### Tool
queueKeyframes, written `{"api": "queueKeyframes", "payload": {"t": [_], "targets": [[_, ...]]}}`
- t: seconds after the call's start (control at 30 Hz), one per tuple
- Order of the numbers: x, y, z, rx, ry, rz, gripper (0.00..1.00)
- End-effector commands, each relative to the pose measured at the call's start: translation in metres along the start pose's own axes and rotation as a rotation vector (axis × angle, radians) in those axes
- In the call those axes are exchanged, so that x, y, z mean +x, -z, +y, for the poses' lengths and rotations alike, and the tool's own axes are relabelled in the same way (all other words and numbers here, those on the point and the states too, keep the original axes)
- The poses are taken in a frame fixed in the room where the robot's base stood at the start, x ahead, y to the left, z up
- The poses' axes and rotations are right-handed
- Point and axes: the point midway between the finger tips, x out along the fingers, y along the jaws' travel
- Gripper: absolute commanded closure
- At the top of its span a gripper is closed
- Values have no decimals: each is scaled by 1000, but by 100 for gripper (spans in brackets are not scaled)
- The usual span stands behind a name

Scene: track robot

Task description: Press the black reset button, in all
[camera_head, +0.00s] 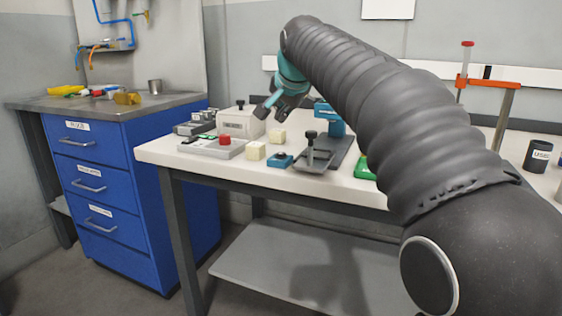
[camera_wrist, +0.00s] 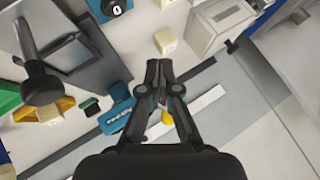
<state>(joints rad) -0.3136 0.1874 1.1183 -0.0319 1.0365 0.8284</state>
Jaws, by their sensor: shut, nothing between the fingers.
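No black button marked as reset can be read in either view. Black-topped parts are a knob (camera_head: 240,103) on a white box (camera_head: 233,124), a small blue block (camera_head: 280,160) with a dark round top, and a tall black knob (camera_head: 311,135) on a grey fixture. The blue block also shows at the top of the wrist view (camera_wrist: 112,9), and the tall knob at its left (camera_wrist: 40,90). My gripper (camera_head: 271,112) is above the bench, just right of the white box. Its fingers (camera_wrist: 158,66) are together and empty, with a cream block beyond their tips.
A blue drawer cabinet (camera_head: 100,165) stands left. A dark cup (camera_head: 537,155) is at right. My arm hides part of the bench.

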Motion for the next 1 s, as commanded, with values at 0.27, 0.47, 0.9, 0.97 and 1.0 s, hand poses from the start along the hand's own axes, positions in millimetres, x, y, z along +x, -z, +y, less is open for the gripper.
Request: {"api": "queueKeyframes", "payload": {"t": [0.27,0.47,0.9,0.97,1.0], "targets": [[29,-21,22,1,-1,0,100],[40,-29,30,1,0,1,100],[43,-31,32,1,-1,1,100],[43,-31,32,1,0,1,100],[43,-31,32,1,-1,1,100]]}}
